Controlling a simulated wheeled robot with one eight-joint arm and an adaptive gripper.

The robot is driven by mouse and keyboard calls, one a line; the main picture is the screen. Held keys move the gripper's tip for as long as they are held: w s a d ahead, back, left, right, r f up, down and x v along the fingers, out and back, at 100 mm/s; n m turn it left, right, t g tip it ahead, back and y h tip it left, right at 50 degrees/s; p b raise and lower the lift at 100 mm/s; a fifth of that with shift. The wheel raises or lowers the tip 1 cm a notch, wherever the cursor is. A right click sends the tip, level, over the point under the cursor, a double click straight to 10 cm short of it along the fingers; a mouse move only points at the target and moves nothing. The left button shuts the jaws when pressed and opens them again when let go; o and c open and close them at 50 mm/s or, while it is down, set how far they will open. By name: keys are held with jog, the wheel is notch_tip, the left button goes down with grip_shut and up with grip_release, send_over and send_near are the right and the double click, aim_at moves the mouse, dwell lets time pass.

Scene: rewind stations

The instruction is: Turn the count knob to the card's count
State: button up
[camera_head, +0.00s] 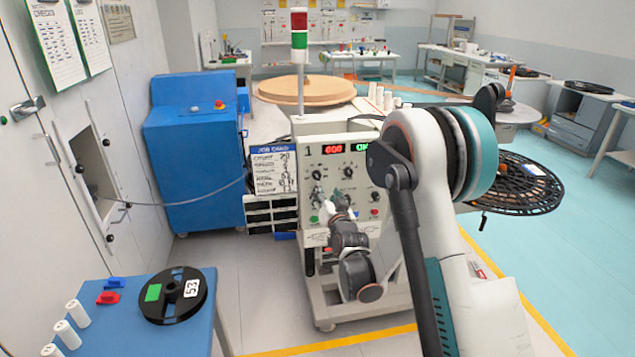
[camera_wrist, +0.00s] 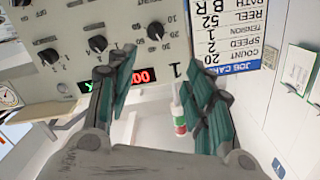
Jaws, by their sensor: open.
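The rewind station's control panel (camera_wrist: 70,20) appears upside down in the wrist view, with several dark knobs. The count knob (camera_wrist: 155,30), with numbers around it including 10, 20 and 30, looks to be the one nearest the job card; its exact setting is hard to read. The job card (camera_wrist: 228,38) reads count 20. The red display (camera_wrist: 140,76) shows zeros. My gripper (camera_wrist: 161,68) is open and empty, its fingers apart and short of the panel. In the head view my gripper (camera_head: 338,205) is in front of the panel's lower part.
A blue table (camera_head: 115,335) at the lower left bears a black reel (camera_head: 172,312) and several white rolls. A blue cabinet (camera_head: 200,150) stands left of the station. A black mesh disc (camera_head: 520,190) lies to the right. Floor in front of the station is clear.

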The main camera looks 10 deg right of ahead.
aim_at(318, 178)
jog(key=shift+m+t, duration=0.3)
jog(key=w+f+b, duration=0.1)
jog(key=w, duration=0.3)
jog(key=w+b, duration=0.1)
jog(key=w, duration=0.3)
jog(key=w+f+b, duration=0.1)
jog(key=w, duration=0.3)
jog(key=shift+w+d+f+b, duration=0.15)
jog(key=shift+w+f+b, duration=0.2)
jog(key=shift+w+r, duration=0.1)
jog(key=shift+w, duration=0.7)
jog(key=c, duration=1.1)
